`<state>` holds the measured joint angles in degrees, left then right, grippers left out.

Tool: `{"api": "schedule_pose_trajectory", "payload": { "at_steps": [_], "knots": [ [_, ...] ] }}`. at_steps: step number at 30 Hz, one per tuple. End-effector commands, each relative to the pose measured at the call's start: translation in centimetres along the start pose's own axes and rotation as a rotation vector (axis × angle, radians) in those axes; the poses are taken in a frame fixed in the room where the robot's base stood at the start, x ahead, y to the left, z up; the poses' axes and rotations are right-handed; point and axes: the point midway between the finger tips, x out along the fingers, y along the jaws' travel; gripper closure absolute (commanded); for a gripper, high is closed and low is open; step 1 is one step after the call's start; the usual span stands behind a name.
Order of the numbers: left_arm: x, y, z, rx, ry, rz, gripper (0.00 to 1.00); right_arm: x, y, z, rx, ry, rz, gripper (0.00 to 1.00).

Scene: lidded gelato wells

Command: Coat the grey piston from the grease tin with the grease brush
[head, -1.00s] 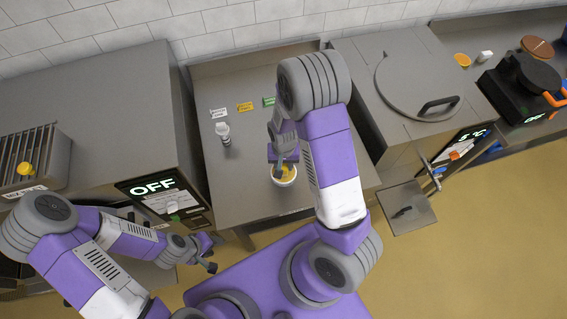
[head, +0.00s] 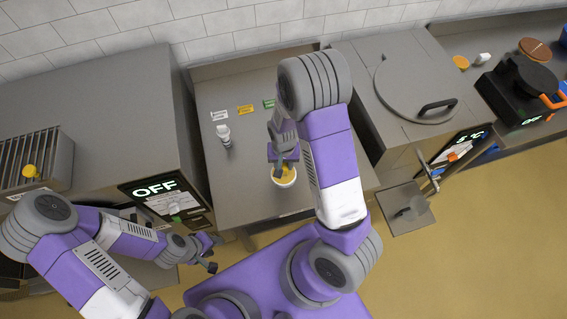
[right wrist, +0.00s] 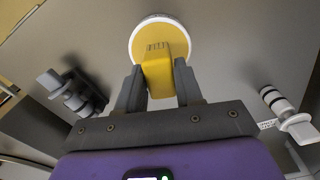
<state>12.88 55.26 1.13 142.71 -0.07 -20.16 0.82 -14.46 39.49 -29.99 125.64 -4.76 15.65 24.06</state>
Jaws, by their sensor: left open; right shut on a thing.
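My right gripper (head: 283,165) is shut on the yellow grease brush (right wrist: 158,75), whose bristle end lies over the yellow grease in the tin. Whether the bristles touch the grease is unclear. The grease tin (head: 284,184) is a round white-rimmed dish on the steel counter; its rim (right wrist: 134,42) also shows in the right wrist view. The grey piston (right wrist: 75,92) lies or stands to the left of the gripper in that view; in the head view my right arm hides it. My left gripper (head: 210,254) is open and empty, low in front of the left cabinet.
A white piston (head: 224,134) is on the counter left of the tin. White (head: 219,116), yellow (head: 245,110) and green (head: 269,103) cards lie behind. A cabinet marked OFF (head: 155,188) stands left, a round-lidded unit (head: 415,85) right. The counter between is mostly free.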

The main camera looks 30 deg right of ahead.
Motion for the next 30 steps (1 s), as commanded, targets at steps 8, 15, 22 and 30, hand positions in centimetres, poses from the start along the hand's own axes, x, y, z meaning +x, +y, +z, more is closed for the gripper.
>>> {"api": "schedule_pose_trajectory", "payload": {
  "at_steps": [8,15,22,30],
  "knots": [
    [-2.1,0.8,0.1,0.0,0.0,0.0,0.57,-2.6,0.0,0.0,0.0,0.0,-0.001,1.0],
    [-3.2,1.2,0.1,0.0,0.0,0.0,0.57,-4.4,0.0,0.0,0.0,0.0,0.0,1.0],
    [-3.3,1.2,0.1,0.0,0.0,0.0,0.57,-4.7,0.0,0.0,0.0,-0.001,0.0,1.0],
    [-3.3,1.2,0.1,0.0,0.0,0.0,0.57,-4.7,0.0,0.0,0.0,-0.001,0.0,1.0]
  ]
}}
